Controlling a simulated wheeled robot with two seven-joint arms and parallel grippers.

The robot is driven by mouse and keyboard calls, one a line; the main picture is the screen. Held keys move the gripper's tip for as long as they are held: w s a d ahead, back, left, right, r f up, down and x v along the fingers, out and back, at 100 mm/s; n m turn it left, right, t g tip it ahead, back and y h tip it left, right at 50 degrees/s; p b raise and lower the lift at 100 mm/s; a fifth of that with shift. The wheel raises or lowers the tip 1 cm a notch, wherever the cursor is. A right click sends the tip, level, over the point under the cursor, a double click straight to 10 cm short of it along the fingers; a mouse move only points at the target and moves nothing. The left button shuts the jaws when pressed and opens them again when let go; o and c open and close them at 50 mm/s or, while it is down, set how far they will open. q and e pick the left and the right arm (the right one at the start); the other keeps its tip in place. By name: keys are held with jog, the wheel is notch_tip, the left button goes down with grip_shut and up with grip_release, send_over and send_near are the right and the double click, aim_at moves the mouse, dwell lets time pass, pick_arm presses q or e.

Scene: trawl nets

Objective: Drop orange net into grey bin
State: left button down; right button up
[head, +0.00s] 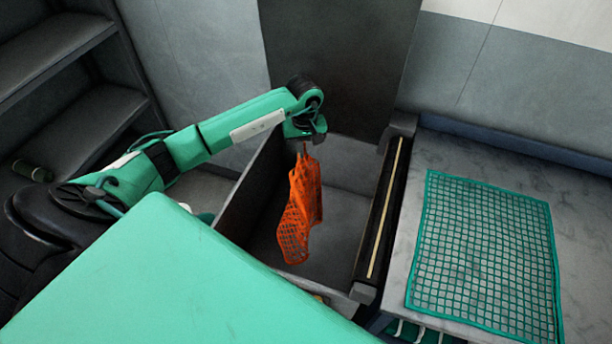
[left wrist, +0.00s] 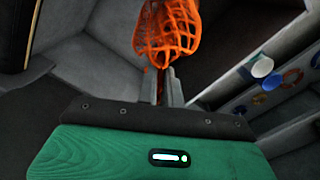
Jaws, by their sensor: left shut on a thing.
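The orange net (head: 301,208) hangs down, bunched at its top, from my left gripper (head: 304,146). My left gripper is shut on the net's upper end. In the left wrist view the net (left wrist: 168,28) spreads out beyond the two grey fingers (left wrist: 167,88). The grey bin (head: 345,211) is open at the top. In the head view the net hangs over the bin's opening, within its walls. I cannot tell how far the net's lower end is from the bin floor. My right gripper is not in view.
A green net (head: 487,255) lies flat on a grey table (head: 395,270) at the right. A dark rail with a pale strip (head: 384,222) runs along the bin's right side. Dark shelves (head: 75,125) stand at the left, with a dark green cylinder (head: 33,171) near them.

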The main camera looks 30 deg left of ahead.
pick_arm(q)
jog(key=shift+f+b, duration=0.3)
jog(key=shift+f, duration=1.05)
jog(key=shift+c, duration=1.4)
grip_release()
jog(key=shift+r, duration=0.15)
notch_tip(320, 180, up, 5)
jog(key=shift+r+p, duration=0.15)
jog(key=shift+p, duration=1)
